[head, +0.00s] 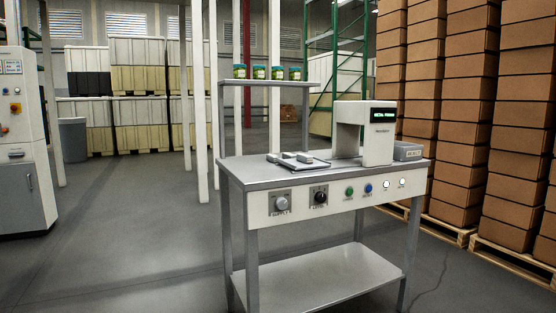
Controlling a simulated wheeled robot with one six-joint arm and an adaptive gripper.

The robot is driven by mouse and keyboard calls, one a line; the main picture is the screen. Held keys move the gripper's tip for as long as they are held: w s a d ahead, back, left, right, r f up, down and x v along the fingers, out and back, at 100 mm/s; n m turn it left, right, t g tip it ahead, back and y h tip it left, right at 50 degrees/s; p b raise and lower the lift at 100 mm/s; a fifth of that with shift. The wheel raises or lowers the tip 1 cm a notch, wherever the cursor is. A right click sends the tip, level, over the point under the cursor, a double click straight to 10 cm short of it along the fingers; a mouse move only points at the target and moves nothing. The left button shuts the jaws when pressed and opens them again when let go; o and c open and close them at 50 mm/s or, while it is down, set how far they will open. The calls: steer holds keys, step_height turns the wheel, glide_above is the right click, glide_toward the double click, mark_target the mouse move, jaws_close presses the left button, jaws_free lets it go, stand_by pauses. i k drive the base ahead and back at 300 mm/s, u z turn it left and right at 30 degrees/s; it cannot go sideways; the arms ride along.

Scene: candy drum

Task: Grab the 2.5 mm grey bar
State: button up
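A few small pale grey bars (288,156) lie on a dark flat mat (318,165) on the left part of the workbench top (248,172). They are too small to read any size marking, so I cannot tell which one is the 2.5 mm bar. My gripper and arm are not in view, so nothing shows near the bars.
A white metal detector (379,143) with a green display stands right of the mat, with a grey box (408,151) beside it. Stacked cartons (459,110) stand behind right; open floor (130,235) lies left.

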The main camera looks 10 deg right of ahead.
mark_target(306, 159)
steer(key=u, duration=0.5)
steer(key=i, duration=0.55)
steer(key=u, duration=0.3)
